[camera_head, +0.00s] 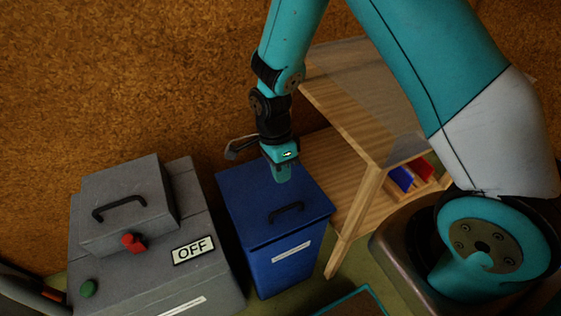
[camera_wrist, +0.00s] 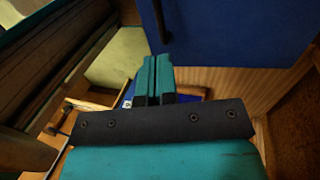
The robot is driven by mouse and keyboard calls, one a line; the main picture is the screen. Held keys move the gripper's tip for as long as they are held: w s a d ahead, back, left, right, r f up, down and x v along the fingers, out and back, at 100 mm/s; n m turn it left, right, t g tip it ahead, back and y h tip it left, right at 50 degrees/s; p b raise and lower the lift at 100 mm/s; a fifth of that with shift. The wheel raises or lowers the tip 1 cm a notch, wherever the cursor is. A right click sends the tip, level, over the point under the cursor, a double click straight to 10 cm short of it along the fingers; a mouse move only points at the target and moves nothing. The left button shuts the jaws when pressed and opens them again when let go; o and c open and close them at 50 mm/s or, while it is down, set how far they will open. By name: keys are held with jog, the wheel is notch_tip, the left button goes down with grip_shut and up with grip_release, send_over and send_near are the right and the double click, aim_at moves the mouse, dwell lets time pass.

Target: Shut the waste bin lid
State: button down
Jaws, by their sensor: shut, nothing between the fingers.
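The blue waste bin (camera_head: 280,272) stands in the middle of the head view, with a white label on its front. Its blue lid (camera_head: 247,205) lies over the top and looks down, with its front edge along the bin's rim. A dark handle (camera_head: 287,211) is on the lid near the front. My gripper (camera_head: 283,178) points down over the lid, behind the handle; I cannot tell whether it touches. In the wrist view its fingers (camera_wrist: 153,75) are together and empty, beside the blue lid (camera_wrist: 235,35).
A grey machine (camera_head: 205,220) with an OFF sign, a red knob and a green button stands close left of the bin. A wooden shelf unit (camera_head: 345,195) stands close right, holding red and blue items. A brown wall (camera_head: 120,80) is behind.

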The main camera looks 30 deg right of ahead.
aim_at(287, 208)
jog(key=x, duration=0.8)
jog(key=shift+f, duration=0.2)
jog(key=b+x, duration=0.2)
jog(key=x, duration=0.1)
jog(key=shift+s, duration=0.1)
jog(key=shift+s+f, duration=0.1)
jog(key=shift+r+p, duration=0.45)
jog(key=shift+p, duration=0.1)
jog(key=s+p+v, duration=0.1)
jog(key=p+v, duration=0.2)
jog(key=v, duration=1)
jog(key=shift+w+r, duration=0.15)
jog(key=shift+r, duration=0.35)
